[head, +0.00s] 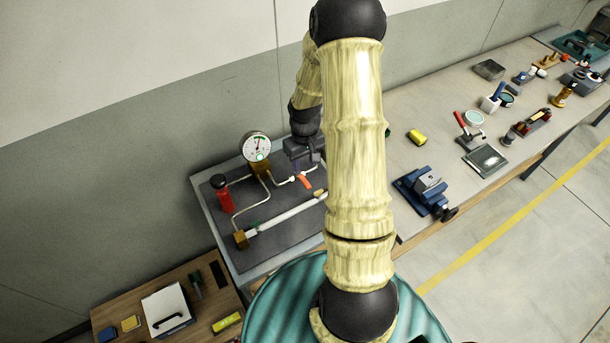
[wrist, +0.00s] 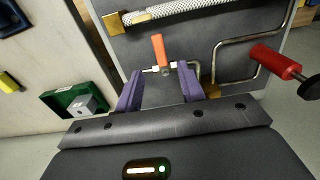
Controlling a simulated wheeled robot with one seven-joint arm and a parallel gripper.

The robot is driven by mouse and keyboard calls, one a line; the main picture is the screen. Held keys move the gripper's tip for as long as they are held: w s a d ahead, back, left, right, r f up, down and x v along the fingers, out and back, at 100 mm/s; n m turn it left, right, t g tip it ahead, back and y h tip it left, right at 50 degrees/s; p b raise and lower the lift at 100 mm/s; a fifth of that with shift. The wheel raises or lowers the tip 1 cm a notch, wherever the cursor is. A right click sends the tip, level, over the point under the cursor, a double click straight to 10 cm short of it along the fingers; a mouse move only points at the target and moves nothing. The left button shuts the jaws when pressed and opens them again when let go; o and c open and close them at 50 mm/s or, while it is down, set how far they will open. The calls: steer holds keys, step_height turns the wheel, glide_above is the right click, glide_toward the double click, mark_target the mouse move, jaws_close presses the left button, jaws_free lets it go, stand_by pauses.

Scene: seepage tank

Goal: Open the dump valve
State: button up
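The valve with an orange lever (head: 306,183) sits on the thin metal line of the dark rig board (head: 276,254), right of the gauge. In the wrist view the orange lever (wrist: 158,49) lies ahead of the fingertips, pointing away from my gripper. Its small fitting is near the gap between the fingers. My gripper (wrist: 158,78) has two purple fingers, spread apart with nothing held between them. In the head view my gripper (head: 300,167) is just above the valve; my arm hides part of the board's right side.
A dial gauge (head: 257,147) on a brass block, a red cylinder (head: 221,194) and a pale tube (head: 285,215) with brass ends share the board. A blue vise (head: 424,190) and a yellow object (head: 417,137) are on the bench to the right. A green bin (wrist: 78,101) shows at left.

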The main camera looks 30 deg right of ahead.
mark_target(306, 182)
steer(key=shift+s+f+p, duration=0.15)
steer(key=shift+f+p, duration=0.7)
steer(key=shift+f, duration=3.1)
jaws_close()
